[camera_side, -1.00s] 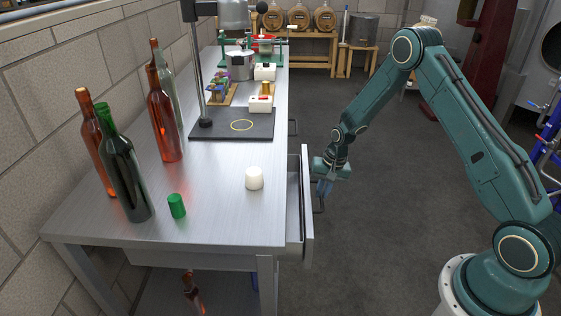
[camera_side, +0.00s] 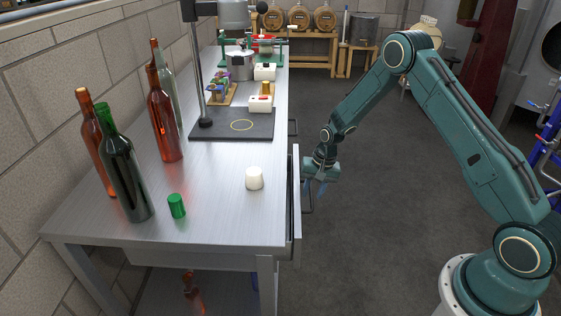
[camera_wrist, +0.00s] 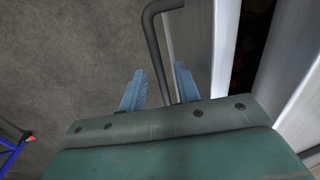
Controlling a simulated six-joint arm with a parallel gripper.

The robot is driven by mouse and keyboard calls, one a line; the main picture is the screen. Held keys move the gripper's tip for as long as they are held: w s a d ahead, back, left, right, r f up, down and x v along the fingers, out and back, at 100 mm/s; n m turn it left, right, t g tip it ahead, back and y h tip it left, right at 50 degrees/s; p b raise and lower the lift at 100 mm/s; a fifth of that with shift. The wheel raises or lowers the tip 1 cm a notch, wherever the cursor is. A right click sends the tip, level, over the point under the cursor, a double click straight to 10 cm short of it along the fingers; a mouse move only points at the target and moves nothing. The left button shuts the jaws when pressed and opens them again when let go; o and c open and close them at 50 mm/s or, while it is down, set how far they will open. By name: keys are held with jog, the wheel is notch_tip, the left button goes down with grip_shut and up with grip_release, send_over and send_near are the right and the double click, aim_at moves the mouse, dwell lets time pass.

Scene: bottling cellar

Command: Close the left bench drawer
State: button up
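The left bench drawer (camera_side: 297,215) is open by a narrow gap along the bench's right side. In the wrist view its front panel (camera_wrist: 192,45) stands out from the bench edge, with a dark gap between them. The drawer's grey bar handle (camera_wrist: 153,45) shows there, and in the side view it shows low beside the panel (camera_side: 309,207). My gripper (camera_side: 314,188) is at the handle, outside the drawer front. Its two blue fingers (camera_wrist: 160,85) are spread, with the handle bar running between them, nearer the right finger. Whether a finger touches the panel cannot be told.
On the steel bench (camera_side: 225,215) stand a white cup-like piece (camera_side: 254,178), a green cap (camera_side: 177,206) and several bottles (camera_side: 124,170). A second handle (camera_side: 293,127) is farther along the bench side. The floor (camera_side: 390,230) right of the drawer is clear.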

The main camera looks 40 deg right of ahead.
jog(key=shift+r, duration=0.1)
notch_tip(320, 180, up, 13)
jog(key=s+d, duration=0.1)
jog(key=shift+s+d+r, duration=0.2)
jog(key=shift+s+d, duration=0.2)
dwell(0.3)
jog(key=shift+s+f, duration=0.1)
jog(key=shift+f, duration=0.05)
jog(key=c, duration=0.7)
jog(key=s+f+m+y, duration=0.1)
jog(key=s+f+m, duration=0.2)
jog(key=s+f+m+y, duration=0.1)
jog(key=s+f+m, duration=0.1)
jog(key=s+f, duration=0.1)
jog(key=shift+s+a+f+m+t, duration=0.2)
jog(key=shift+s+f+m+t, duration=0.1)
jog(key=shift+f+m, duration=0.15)
grip_shut()
jog(key=s+a+f+m+t+y, duration=0.2)
jog(key=s+m, duration=0.5)
jog(key=m, duration=0.5)
jog(key=shift+s+a+t+y, duration=0.15)
jog(key=shift+a+t+y, duration=0.25)
jog(key=shift+a+t, duration=0.55)
